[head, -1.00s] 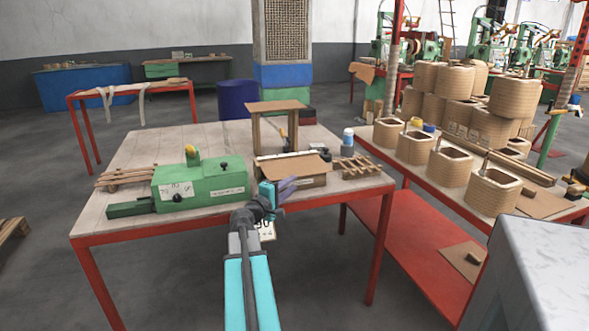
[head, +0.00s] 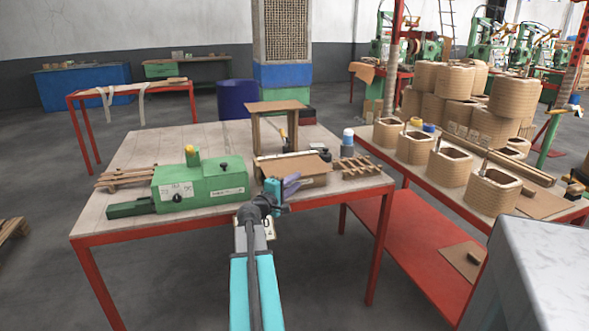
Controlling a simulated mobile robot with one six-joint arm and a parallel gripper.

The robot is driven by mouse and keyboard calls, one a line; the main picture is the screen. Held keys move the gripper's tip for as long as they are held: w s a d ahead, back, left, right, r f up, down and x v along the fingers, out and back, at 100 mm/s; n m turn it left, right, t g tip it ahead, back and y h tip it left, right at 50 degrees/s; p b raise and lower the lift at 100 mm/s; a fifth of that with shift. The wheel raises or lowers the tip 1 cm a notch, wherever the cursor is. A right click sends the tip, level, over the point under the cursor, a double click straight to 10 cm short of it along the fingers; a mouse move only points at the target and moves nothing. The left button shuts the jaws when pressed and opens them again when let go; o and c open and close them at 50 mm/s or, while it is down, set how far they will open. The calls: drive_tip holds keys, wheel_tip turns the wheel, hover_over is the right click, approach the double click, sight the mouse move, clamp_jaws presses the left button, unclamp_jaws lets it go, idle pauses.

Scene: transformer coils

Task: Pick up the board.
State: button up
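A flat brown board (head: 296,166) lies at the front right of the wooden work table (head: 221,140), on top of a low box-like piece (head: 299,181). It is the likeliest board of the task; other flat brown pieces also show. My gripper (head: 291,184), with purple-grey fingers, is at the front edge of this table, just in front of the box and below the board in the picture. It appears apart from the board. The fingers are small and seen edge-on, so their opening is unclear. I see nothing held in them.
A green machine (head: 208,183) stands left of the box, and a slatted wooden rack (head: 355,166) right of it. A wooden frame (head: 275,107) stands behind. The right table holds several coils (head: 449,166) and a brown sheet (head: 541,204). Another brown piece (head: 460,262) lies on the red shelf.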

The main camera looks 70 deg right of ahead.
drive_tip(key=shift+x, duration=1.6)
clamp_jaws()
idle(0.8)
